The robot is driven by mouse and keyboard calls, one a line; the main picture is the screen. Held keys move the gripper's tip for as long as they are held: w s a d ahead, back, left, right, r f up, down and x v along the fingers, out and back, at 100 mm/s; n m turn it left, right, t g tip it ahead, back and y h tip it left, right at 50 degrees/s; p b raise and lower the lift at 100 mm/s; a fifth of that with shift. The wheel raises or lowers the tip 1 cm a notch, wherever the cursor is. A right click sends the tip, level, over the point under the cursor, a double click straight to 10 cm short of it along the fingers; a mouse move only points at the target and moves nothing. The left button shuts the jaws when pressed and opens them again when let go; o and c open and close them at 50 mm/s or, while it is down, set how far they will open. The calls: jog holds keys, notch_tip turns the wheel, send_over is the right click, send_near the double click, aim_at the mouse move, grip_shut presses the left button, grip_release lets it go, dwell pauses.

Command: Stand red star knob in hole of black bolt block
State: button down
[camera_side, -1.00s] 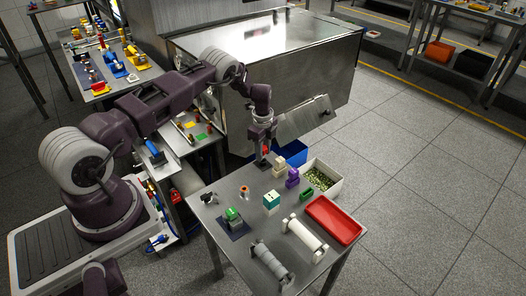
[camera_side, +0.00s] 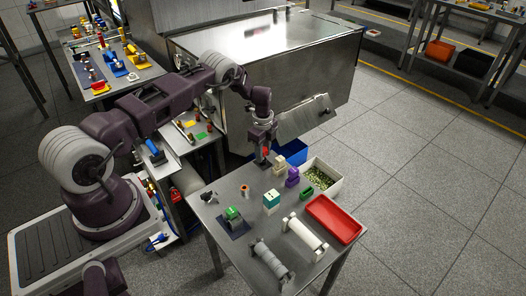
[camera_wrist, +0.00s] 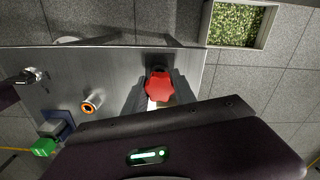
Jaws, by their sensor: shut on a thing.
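The red star knob (camera_wrist: 160,86) is between the fingers of my gripper (camera_wrist: 159,92) in the wrist view. My gripper is shut on it. In the side view the knob (camera_side: 266,151) is a small red spot at the tip of my gripper (camera_side: 265,154), near the far corner of the metal table. A small dark shape, likely the black bolt block (camera_side: 262,163), is just under the gripper there. In the wrist view a dark patch shows just beyond the knob. The hole is hidden, and I cannot tell whether the knob touches the block.
Cream (camera_side: 279,168) and purple (camera_side: 292,178) blocks stand close right of the gripper. A teal-and-white box (camera_side: 271,201) and an orange-topped cylinder (camera_side: 244,190) are nearer the front. A white bin (camera_side: 337,187), blue bin (camera_side: 297,151) and red tray (camera_side: 335,219) lie to the right.

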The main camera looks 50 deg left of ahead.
jog(key=shift+f, duration=0.35)
jog(key=c, duration=0.9)
grip_release()
jog(key=shift+c, duration=0.2)
jog(key=shift+r, duration=0.1)
notch_tip(320, 180, up, 7)
